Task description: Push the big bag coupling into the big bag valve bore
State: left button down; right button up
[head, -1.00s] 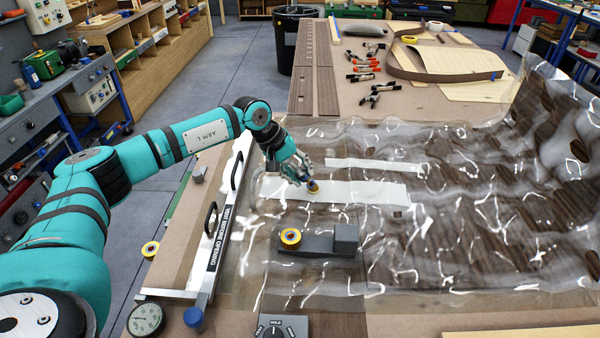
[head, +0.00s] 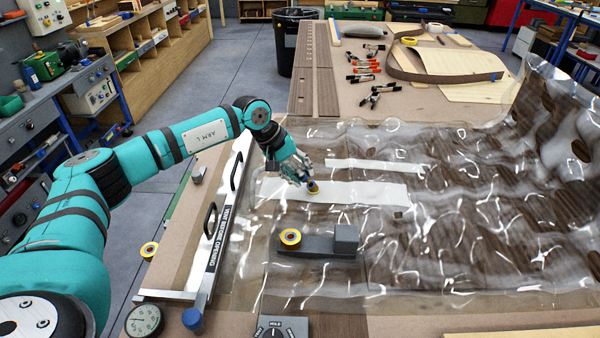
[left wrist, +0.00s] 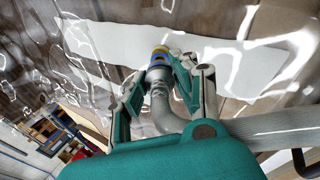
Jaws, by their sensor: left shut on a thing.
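My left gripper (head: 305,179) is shut on the big bag coupling (left wrist: 158,74), a grey metal fitting with a blue band and a hose running back from it. The gripper is low over a white strip under the clear bag. A yellow ring, which looks like the big bag valve (head: 314,192), sits at the coupling's tip; it also shows in the left wrist view (left wrist: 160,49). The coupling's end meets or nearly meets the ring. The bore is hidden, so I cannot tell how deep the coupling sits. My right gripper is not in view.
A frame bar with black handles (head: 210,219) stands at the left. The wrinkled clear bag (head: 470,235) covers the right side. Several clamps (head: 366,75) lie at the back.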

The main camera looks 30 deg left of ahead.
pick_arm(q)
jog(key=shift+b+x, duration=1.4)
jog(key=shift+x, duration=0.05)
jog(key=c, duration=1)
grip_release()
jog(key=shift+o, duration=0.3)
jog(key=v, duration=1.2)
jog(key=shift+r, duration=0.15)
